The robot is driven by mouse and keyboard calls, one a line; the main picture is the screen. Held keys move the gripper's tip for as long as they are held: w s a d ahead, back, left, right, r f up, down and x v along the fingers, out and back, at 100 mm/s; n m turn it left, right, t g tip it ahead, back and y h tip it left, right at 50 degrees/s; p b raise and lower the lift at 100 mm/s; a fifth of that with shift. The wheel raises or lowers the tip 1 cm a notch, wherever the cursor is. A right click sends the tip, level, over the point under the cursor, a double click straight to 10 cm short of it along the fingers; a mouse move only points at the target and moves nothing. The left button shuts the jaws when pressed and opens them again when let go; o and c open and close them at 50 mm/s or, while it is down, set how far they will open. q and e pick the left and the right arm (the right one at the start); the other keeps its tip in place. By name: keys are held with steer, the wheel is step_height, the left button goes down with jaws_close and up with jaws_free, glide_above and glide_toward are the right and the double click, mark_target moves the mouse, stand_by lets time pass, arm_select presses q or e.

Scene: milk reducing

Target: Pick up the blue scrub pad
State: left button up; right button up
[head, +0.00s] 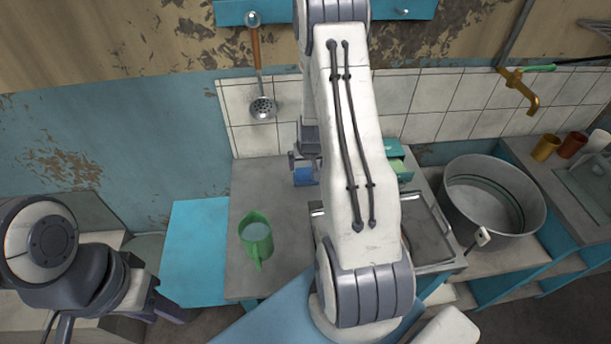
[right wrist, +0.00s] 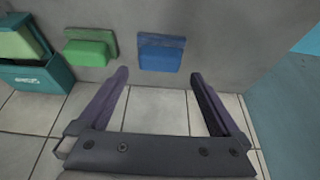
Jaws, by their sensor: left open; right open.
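The blue scrub pad (right wrist: 161,53) lies on the grey counter near the tiled wall, between and just beyond the fingertips of my right gripper (right wrist: 159,74) in the right wrist view. The right gripper is open, with nothing between its fingers. In the head view the blue pad (head: 304,176) shows beside my right arm, which hides much of the right gripper. My left gripper (head: 168,308) is open at the lower left, far from the pad, and its fingertips are hard to make out.
A green scrub pad (right wrist: 90,48) lies beside the blue one, next to a teal box (right wrist: 38,76) holding green pads. A green jug (head: 257,240) stands on the counter's front left. A metal basin (head: 493,205) is at the right. A ladle (head: 262,105) hangs on the wall.

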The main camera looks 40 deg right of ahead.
mark_target(306, 170)
steer(key=shift+x, duration=1.2)
steer(key=x, duration=0.1)
steer(key=p+x, duration=0.1)
steer(key=x, duration=0.1)
steer(key=p+x, duration=0.1)
steer(key=shift+w+d, duration=0.25)
steer(key=shift+w, duration=0.1)
steer(key=shift+w+f, duration=0.1)
steer(key=shift+f, duration=0.25)
steer(key=c, duration=1.1)
steer(key=shift+r, duration=0.1)
